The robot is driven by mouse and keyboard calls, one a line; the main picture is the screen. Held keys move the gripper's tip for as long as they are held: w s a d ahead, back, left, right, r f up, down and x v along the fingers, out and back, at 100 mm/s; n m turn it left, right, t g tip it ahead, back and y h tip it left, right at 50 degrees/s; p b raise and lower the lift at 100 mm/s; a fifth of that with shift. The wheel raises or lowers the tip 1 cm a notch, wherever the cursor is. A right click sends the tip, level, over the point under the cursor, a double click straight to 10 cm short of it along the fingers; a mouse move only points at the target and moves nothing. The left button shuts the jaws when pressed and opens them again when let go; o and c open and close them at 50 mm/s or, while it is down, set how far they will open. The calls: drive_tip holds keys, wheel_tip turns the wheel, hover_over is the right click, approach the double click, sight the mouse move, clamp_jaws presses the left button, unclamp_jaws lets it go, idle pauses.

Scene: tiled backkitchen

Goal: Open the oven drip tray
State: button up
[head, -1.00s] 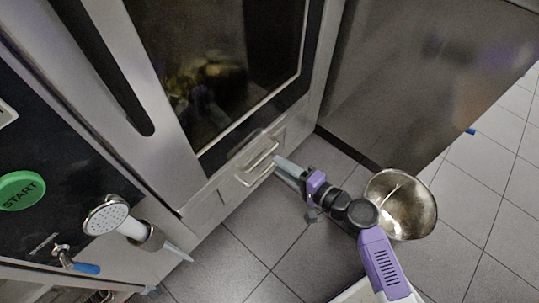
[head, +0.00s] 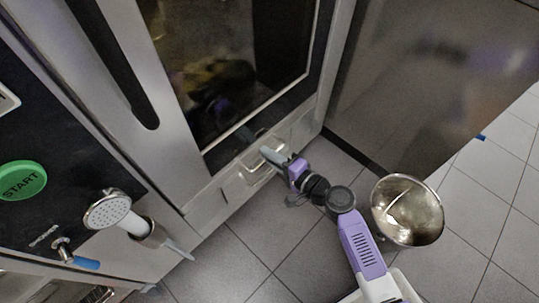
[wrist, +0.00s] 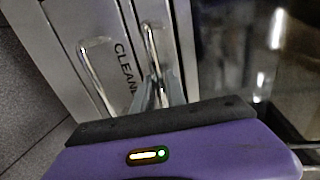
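The oven (head: 190,206) has steel drawer fronts low under its glass door. In the wrist view two bar handles run side by side: one on the left (wrist: 96,77) and one on the right (wrist: 151,48), with "CLEAN" lettering between them. I cannot tell for sure which belongs to the drip tray. My gripper (head: 268,154) is at the handles, just below the door glass, and covers part of them in the head view. In the wrist view its fingers (wrist: 160,95) overlap the lower end of the right handle. Whether they grip it is unclear.
A metal bowl (head: 407,212) stands to the right of my arm. A steel cabinet (head: 420,80) stands right of the oven. A hand shower (head: 108,210) and a green START button (head: 20,181) are at the left. Tiled floor (head: 240,262) in front is clear.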

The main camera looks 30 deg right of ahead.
clamp_jaws()
idle(1.2)
